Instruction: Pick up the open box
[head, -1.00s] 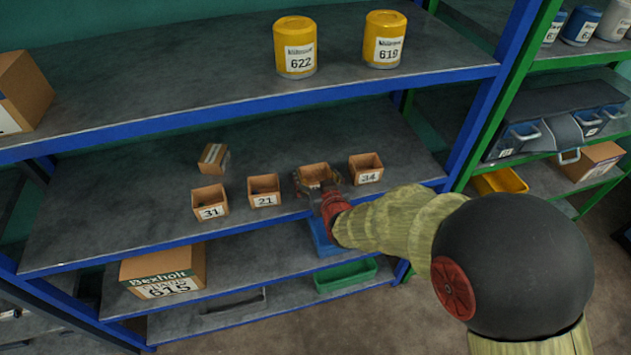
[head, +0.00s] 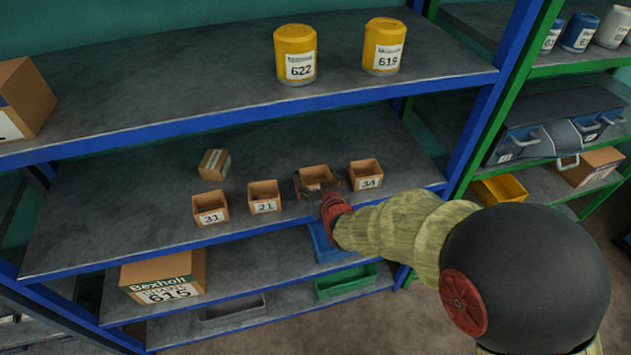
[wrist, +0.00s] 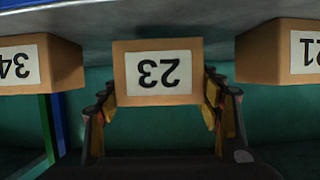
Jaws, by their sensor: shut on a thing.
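The open box is a small brown bin labelled 23 (wrist: 160,72), seen upside down in the wrist view. In the head view it (head: 316,174) stands between the bins 21 and 34 on the middle shelf. My gripper (head: 317,184) reaches in from the front and is shut on this bin, one finger along each side. In the wrist view the dark and yellow fingers show on both sides of the bin. The label side is hidden in the head view by my gripper. I cannot tell whether its base is clear of the shelf.
Bin 34 (head: 366,174) is close on the right, bin 21 (head: 264,197) on the left, bin 31 (head: 210,208) farther left. A small closed carton (head: 214,163) lies behind. The upper shelf edge (head: 260,122) runs above; a blue post (head: 477,130) stands to the right.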

